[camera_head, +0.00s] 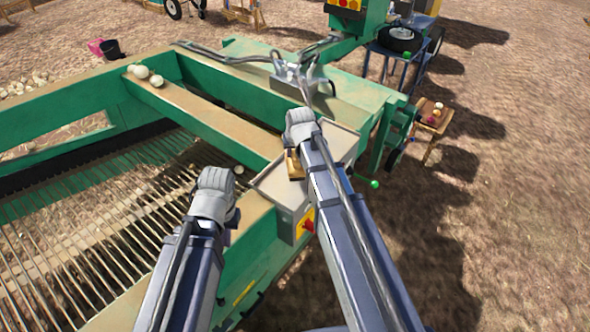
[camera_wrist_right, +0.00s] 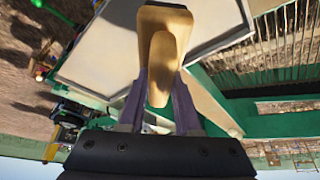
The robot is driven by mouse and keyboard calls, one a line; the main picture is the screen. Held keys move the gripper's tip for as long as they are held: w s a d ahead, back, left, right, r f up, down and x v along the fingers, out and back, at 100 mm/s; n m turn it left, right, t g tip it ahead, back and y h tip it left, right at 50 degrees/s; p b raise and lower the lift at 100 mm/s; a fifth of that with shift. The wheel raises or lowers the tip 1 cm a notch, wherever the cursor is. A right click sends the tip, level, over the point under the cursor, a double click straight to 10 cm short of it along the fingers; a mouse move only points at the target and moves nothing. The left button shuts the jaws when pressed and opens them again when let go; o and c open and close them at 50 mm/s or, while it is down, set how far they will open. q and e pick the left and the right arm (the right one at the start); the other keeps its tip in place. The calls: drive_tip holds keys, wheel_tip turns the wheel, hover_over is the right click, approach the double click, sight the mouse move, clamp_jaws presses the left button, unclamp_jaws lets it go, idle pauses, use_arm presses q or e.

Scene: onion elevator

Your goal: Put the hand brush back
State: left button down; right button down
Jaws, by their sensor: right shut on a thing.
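The hand brush (camera_wrist_right: 163,25) has a tan wooden body. In the right wrist view it sits between the two fingers of my right gripper (camera_wrist_right: 160,100), which is shut on it. In the head view a small brown part of the brush (camera_head: 293,164) shows just left of my right gripper (camera_head: 299,125), over the grey metal box top; I cannot tell whether it touches.
The grey box (camera_head: 274,195) with a red knob (camera_head: 308,225) is on the green machine frame. A bar conveyor (camera_head: 90,235) lies to the left. Pale onions (camera_head: 141,72) rest on a beam. A small wooden stand (camera_head: 436,118) is at the right; bare ground is beyond.

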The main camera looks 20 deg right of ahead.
use_arm(q)
drive_tip(key=shift+f, duration=0.5)
use_arm(e)
drive_tip(key=shift+f, duration=0.55)
